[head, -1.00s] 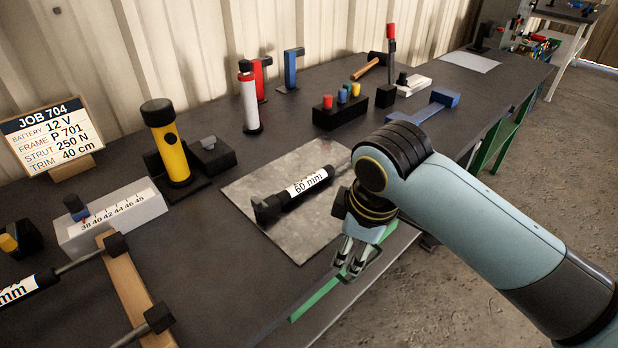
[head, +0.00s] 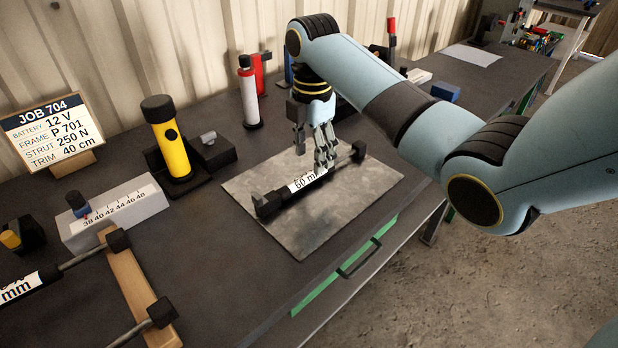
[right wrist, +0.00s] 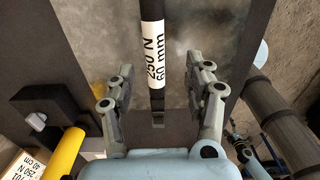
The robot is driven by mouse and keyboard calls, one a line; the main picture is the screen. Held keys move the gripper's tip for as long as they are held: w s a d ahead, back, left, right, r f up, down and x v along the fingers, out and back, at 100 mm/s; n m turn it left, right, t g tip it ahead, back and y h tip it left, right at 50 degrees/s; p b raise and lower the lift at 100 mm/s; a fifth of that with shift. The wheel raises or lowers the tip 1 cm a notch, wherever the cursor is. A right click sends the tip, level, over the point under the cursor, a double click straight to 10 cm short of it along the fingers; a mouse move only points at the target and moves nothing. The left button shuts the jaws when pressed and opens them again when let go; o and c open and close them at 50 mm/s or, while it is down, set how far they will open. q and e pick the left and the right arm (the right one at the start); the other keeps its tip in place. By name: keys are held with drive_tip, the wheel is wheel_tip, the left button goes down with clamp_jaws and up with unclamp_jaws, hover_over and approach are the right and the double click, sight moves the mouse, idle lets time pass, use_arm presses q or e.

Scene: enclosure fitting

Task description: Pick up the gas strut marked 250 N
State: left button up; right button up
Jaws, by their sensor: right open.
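A black gas strut (head: 300,184) with a white label lies on a grey sheet on the bench, its ends in black fittings. In the right wrist view its label (right wrist: 153,62) reads 250 N, 60 mm. My right gripper (head: 324,164) is above the strut, pointing down. In the right wrist view the fingers (right wrist: 162,88) stand apart, one on each side of the strut, with nothing gripped. In the head view the fingers hide part of the strut. My left gripper is not in view.
A job board (head: 52,132) reads strut 250 N. A yellow cylinder (head: 169,145) and a white scale block (head: 113,212) stand left of the sheet (head: 318,232). Other struts (head: 22,289) lie on a wooden rack (head: 134,286) at lower left. The sheet's front part is clear.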

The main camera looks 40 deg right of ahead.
sight(310, 173)
drive_tip(key=f, duration=0.6)
drive_tip(key=shift+w, duration=0.4)
drive_tip(key=shift+c, duration=0.2)
clamp_jaws()
